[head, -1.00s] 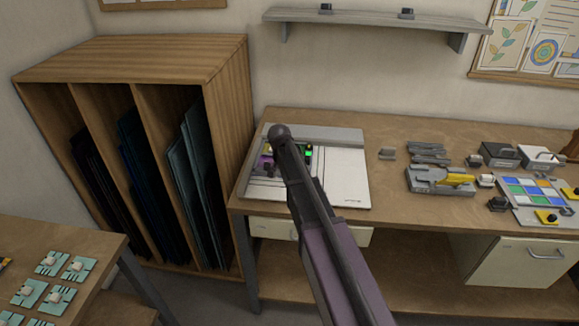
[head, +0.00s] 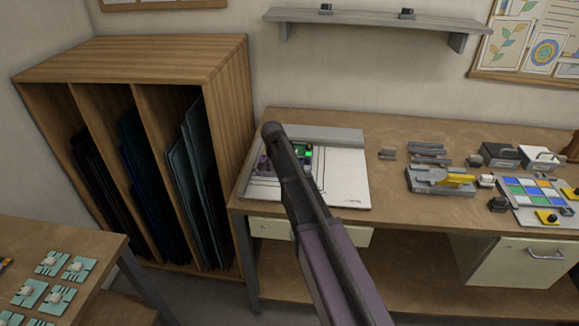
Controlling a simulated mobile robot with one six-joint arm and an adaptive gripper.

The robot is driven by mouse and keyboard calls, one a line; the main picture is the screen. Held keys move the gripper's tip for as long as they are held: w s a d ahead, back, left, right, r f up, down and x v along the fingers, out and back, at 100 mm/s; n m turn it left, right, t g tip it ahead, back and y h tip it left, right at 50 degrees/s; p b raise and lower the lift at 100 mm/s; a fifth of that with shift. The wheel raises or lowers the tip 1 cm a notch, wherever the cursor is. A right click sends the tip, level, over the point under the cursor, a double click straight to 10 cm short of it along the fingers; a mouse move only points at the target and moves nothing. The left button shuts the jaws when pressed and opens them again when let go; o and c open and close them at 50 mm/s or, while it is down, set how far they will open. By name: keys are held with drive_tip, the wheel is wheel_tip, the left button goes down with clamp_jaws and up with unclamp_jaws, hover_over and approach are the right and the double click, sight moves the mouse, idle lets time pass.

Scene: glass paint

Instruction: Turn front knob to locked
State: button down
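A flat white-and-grey panel device (head: 342,180) lies on the left end of the wooden bench in the head view. A small bright green patch (head: 309,153) shows on it, just right of my arm. My dark arm rises from the bottom and crosses in front of the device, covering its middle. Small dark and purple parts (head: 263,164) show at the arm's left edge over the device and seem to belong to my wrist or gripper. The fingertips are hidden, so I cannot see whether they touch anything. I cannot make out the front knob or its setting.
The wooden bench (head: 390,215) carries grey blocks, a yellow-and-grey tool (head: 445,180) and a tray of coloured tiles (head: 535,195) to the right. A tall wooden rack (head: 228,120) with dark sheets stands close on the left. A wall shelf (head: 365,20) hangs above.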

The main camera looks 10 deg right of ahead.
drive_tip(key=shift+c, duration=1.4)
unclamp_jaws()
drive_tip(key=shift+a, duration=0.1)
drive_tip(key=shift+r, duration=0.1)
